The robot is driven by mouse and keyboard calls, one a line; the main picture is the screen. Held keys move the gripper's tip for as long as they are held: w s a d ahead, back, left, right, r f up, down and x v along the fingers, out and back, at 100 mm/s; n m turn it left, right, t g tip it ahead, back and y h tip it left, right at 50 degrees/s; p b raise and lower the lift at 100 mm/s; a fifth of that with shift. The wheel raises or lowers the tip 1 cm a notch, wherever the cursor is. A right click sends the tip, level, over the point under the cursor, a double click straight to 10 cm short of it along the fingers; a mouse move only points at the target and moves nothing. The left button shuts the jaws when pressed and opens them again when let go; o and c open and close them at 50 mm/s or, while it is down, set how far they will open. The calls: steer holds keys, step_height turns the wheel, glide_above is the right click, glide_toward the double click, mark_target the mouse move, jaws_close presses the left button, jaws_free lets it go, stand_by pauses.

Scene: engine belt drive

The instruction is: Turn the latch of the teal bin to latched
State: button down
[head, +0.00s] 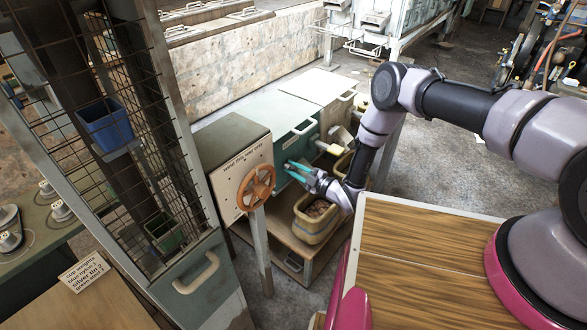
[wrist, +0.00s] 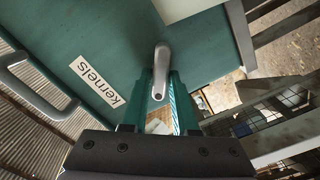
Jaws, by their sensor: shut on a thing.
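The teal bin (head: 285,146) stands in the row of bins beyond the wooden-topped surface. In the wrist view its teal front (wrist: 113,50) fills much of the upper left, with a "kernels" label (wrist: 97,80) and a grey pull handle (wrist: 38,95). The latch (wrist: 161,62) is a pale grey lever with a rounded end. My gripper (head: 290,171) is at the bin's lower front in the head view and covers the latch there. In the wrist view my gripper (wrist: 161,90) has its teal fingers on either side of the latch, shut on it.
An open tan tub (head: 314,227) sits on the wooden shelf below my gripper. A wire rack (head: 120,120) stands at the left.

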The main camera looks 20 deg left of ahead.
steer(key=n, duration=0.3)
steer(key=shift+f+n, duration=0.15)
steer(key=shift+n, duration=0.15)
steer(key=shift+s+f+n, duration=0.1)
steer(key=shift+n, duration=1.6)
steer(key=c, duration=0.8)
jaws_free()
steer(key=v, duration=1.1)
